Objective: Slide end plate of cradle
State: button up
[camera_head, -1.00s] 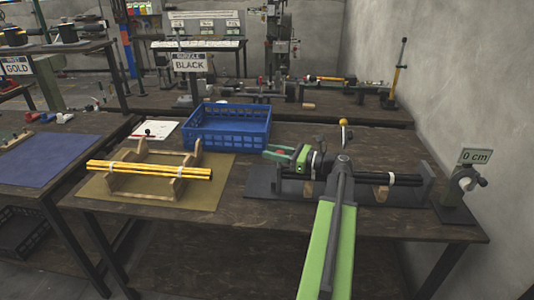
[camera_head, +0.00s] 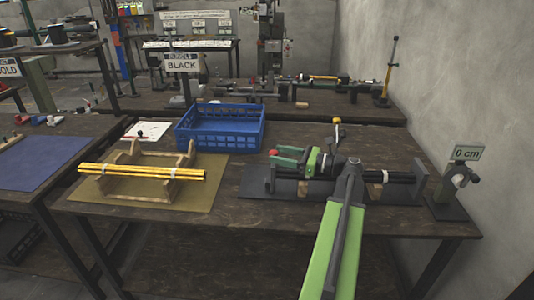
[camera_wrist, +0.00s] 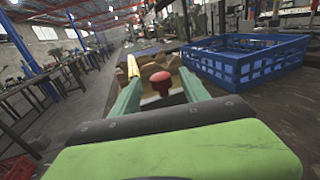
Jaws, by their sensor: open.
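A dark cradle (camera_head: 250,190) lies at the right of the bench, with a bundle of black rods (camera_head: 400,177) across it. A plate (camera_head: 268,179) stands upright at its left end. A red knob (camera_head: 273,153) shows just above that plate. My gripper (camera_head: 280,155) is open, its green fingers pointing left above the cradle's left end. In the wrist view the red knob (camera_wrist: 162,84) sits between my two fingers (camera_wrist: 163,88), with gaps on both sides. My wrist and arm hide part of the cradle's middle.
A blue crate (camera_head: 220,140) stands behind and left. A wooden cradle (camera_head: 178,187) with yellow rods (camera_head: 140,172) rests on a tan mat (camera_head: 90,190). A stand with a "0 cm" sign (camera_head: 466,153) is at the right end. Bare bench lies in front.

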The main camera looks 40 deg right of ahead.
jog(key=v, duration=1.1)
jog(key=shift+s+d, duration=0.15)
jog(key=shift+s, duration=0.2)
